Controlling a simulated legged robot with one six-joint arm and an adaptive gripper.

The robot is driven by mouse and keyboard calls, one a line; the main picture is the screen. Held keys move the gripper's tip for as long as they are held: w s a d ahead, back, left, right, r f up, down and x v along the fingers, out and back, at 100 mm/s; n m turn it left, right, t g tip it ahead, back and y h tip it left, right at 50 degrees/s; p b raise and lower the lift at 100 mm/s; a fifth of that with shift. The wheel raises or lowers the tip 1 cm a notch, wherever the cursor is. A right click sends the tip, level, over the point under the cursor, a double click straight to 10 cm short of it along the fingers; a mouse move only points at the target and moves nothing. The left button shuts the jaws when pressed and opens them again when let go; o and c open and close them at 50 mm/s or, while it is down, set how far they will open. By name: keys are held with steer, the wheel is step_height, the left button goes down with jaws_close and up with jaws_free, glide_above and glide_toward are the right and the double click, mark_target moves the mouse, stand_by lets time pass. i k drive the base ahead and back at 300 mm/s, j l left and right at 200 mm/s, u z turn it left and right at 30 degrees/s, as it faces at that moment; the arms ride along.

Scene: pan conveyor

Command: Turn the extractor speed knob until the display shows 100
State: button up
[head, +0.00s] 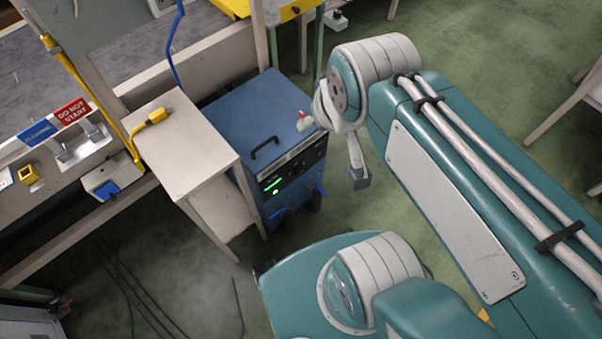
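The extractor is a blue box (248,112) with a black handle on top and a dark front panel (290,172). A small green lit display (272,184) shows on the panel; its digits are too small to read. A small pale-green round spot (275,192) sits just below the display. I cannot make out the speed knob for certain. My arm reaches in from the right, and its wrist end is near the extractor's right side. My gripper (306,121) seems to be partly in view by the box's top right edge, mostly hidden by the wrist; its fingers are not clear.
A beige side table (180,140) stands left of the extractor with a yellow plug on it. A conveyor bench (60,185) with red and blue signs (72,112) is further left. Dark cables lie on the green floor. A white-legged table (570,100) is at the far right.

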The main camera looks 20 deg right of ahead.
mark_target(298, 171)
steer(key=k+j+u, duration=0.15)
steer(key=k, duration=1)
steer(key=l, duration=0.1)
